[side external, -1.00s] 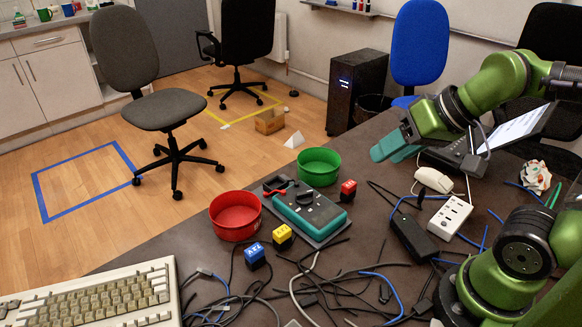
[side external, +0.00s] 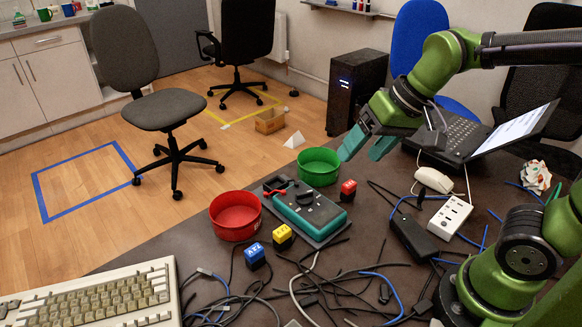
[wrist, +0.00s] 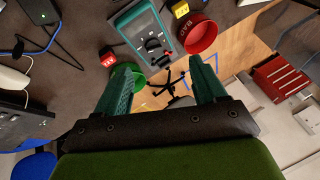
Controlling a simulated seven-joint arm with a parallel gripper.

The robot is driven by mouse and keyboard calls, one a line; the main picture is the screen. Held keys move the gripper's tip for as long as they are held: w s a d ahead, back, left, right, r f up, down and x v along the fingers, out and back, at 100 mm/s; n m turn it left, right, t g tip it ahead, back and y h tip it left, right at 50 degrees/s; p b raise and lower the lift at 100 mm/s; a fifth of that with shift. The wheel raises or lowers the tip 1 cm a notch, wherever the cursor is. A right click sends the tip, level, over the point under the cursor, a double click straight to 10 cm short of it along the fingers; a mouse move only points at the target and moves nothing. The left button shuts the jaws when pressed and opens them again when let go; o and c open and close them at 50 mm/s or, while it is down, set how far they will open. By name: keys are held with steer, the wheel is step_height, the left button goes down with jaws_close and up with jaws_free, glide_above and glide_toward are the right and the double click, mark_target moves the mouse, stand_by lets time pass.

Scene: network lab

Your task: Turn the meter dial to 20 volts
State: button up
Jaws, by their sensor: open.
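The meter (side external: 308,212) is a teal case with a dark face, lying on the table between the red and green bins. Its dial (side external: 304,198) is a dark knob on the face; its setting is too small to read. In the wrist view the meter (wrist: 135,20) is at the top, with the dial (wrist: 153,44) near its lower end. My gripper (side external: 364,147) has teal fingers and hangs above the table, up and to the right of the meter, apart from it. In the wrist view my gripper (wrist: 159,77) is open and empty, with the fingers spread wide.
A red bin (side external: 235,216) and a green bin (side external: 318,167) flank the meter. Red (side external: 348,190), yellow (side external: 282,236) and blue (side external: 255,255) blocks sit close by. Loose cables, a power strip (side external: 450,218), a mouse (side external: 434,180) and a laptop (side external: 512,128) take up the right side.

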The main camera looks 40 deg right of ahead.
mark_target(305, 192)
steer(key=shift+w+f+m+g+h, duration=0.95)
steer(key=shift+w+g, duration=1.45)
steer(key=shift+w, duration=4.5)
steer(key=shift+n+h, duration=0.25)
steer(key=shift+n, duration=0.1)
steer(key=f, duration=1.5)
steer(key=shift+a+f, duration=0.3)
steer(key=shift+a, duration=0.05)
steer(key=c, duration=1.1)
steer(key=shift+o, duration=0.2)
